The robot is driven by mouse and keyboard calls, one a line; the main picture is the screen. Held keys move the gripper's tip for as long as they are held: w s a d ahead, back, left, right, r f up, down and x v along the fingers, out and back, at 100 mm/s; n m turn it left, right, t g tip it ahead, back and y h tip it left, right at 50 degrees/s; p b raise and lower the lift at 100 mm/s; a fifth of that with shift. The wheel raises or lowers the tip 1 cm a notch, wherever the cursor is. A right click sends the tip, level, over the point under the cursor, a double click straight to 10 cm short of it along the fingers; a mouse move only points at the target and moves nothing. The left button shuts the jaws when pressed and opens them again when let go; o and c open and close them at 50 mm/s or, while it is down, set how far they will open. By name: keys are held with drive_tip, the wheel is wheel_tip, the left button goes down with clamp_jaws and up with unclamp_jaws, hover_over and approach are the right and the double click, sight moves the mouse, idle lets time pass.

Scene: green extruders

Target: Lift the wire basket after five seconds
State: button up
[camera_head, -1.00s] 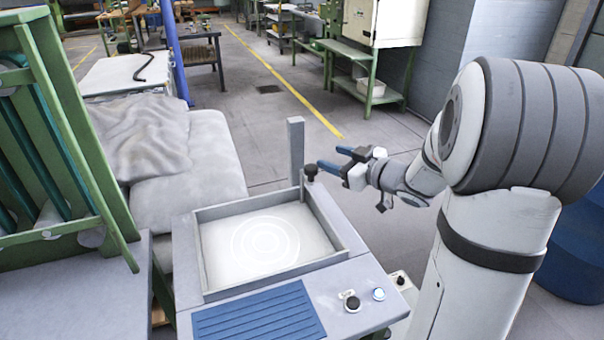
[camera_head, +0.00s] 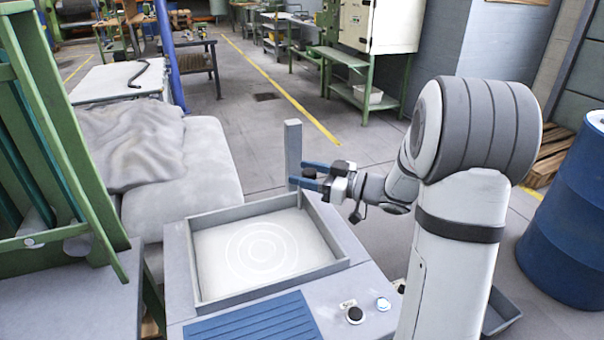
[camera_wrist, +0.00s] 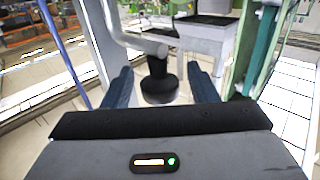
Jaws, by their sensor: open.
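I do not see a wire basket in either view. In the head view, a shallow grey-walled tray (camera_head: 328,238) with a white floor and concentric rings stands on the grey workstation. An upright grey post (camera_head: 293,150) rises at its back right corner, with a black knob (camera_head: 309,172) beside it. My gripper (camera_head: 306,177) is open at this knob, with its blue fingers on either side. In the wrist view, the knob (camera_wrist: 158,88) sits between the open fingers of my gripper (camera_wrist: 160,72), with gaps showing on both sides.
A blue ribbed mat (camera_head: 255,322), a black button (camera_head: 355,315) and a lit button (camera_head: 383,304) are at the workstation's front. A green frame (camera_head: 62,150) stands at left. A blue drum (camera_head: 572,215) is at right. Open floor lies behind.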

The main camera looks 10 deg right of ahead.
drive_tip(key=shift+w+a, duration=0.35)
drive_tip(key=shift+a, duration=0.2)
clamp_jaws()
